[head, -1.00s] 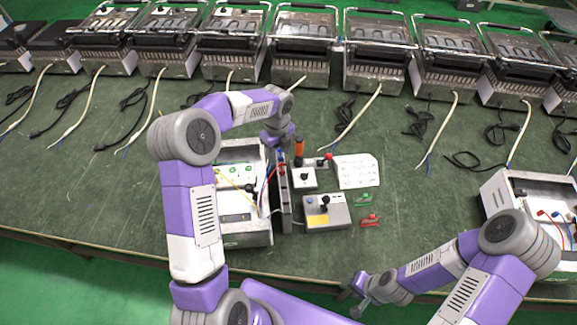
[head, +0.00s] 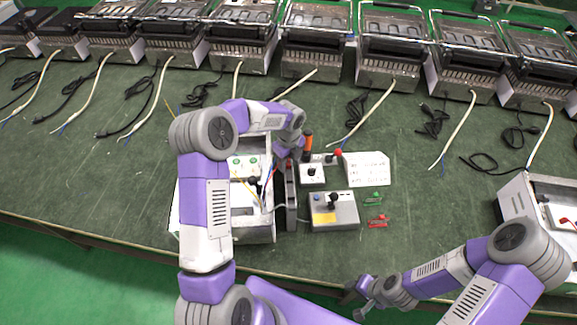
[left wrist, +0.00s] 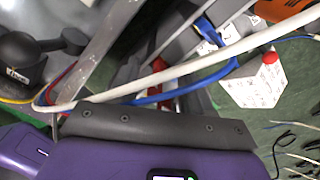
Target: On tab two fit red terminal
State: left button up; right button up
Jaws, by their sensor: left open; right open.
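The open appliance housing (head: 254,226) stands on the bench at centre-left, with thin red, blue and yellow wires inside. A narrow dark upright panel (head: 290,205) stands along its right side. I cannot make out which tab is tab two or which wire end is the red terminal. My left gripper (head: 286,152) is open at the top of the panel, partly hidden by its own arm. In the left wrist view a blue terminal sleeve (left wrist: 208,30), a white cable (left wrist: 190,66) and a red part (left wrist: 166,103) show close up. My right gripper (head: 361,300) is open and empty at the bench's front edge.
A grey control box (head: 345,222) and a small white lever box (head: 313,175) stand right of the panel. Several grills line the back. Another open housing (head: 535,200) stands at right.

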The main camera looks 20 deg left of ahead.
pick_arm(q)
grip_shut()
dwell(0.4)
